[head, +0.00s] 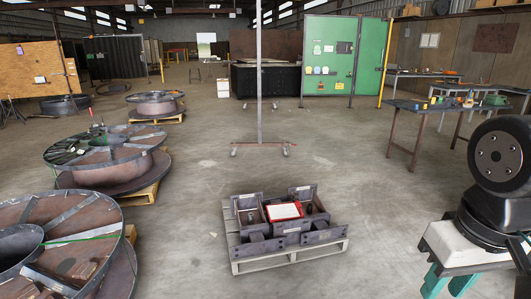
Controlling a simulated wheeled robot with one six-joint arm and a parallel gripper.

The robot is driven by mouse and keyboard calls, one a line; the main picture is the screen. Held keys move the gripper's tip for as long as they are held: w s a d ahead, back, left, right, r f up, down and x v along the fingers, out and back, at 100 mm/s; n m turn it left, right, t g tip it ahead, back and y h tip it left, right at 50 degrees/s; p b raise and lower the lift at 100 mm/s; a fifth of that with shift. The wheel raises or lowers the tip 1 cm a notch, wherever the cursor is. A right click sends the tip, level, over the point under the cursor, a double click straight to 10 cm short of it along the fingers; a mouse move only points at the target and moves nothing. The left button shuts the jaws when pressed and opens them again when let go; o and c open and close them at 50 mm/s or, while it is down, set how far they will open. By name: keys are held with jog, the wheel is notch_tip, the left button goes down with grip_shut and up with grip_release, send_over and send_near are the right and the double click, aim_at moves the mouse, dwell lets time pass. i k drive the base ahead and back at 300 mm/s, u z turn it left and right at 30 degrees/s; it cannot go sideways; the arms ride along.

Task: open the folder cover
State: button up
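A small red and white flat item (285,210), which looks like the folder, lies on dark steel parts (293,228) on a wooden pallet (290,257) at the lower middle of the head view. Its face is mostly white with a red border. It is too small to tell whether its cover is shut or open. My gripper is not in view. Black arm links show at the right edge, well apart from the folder.
Large steel reels (105,160) on pallets line the left side. A thin upright post (259,80) on a low base stands behind the folder's pallet. A workbench (425,112) with tools is at the right. Concrete floor around the pallet is mostly clear.

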aim_at(285, 211)
jog(key=i, duration=2.95)
jog(key=z, duration=1.3)
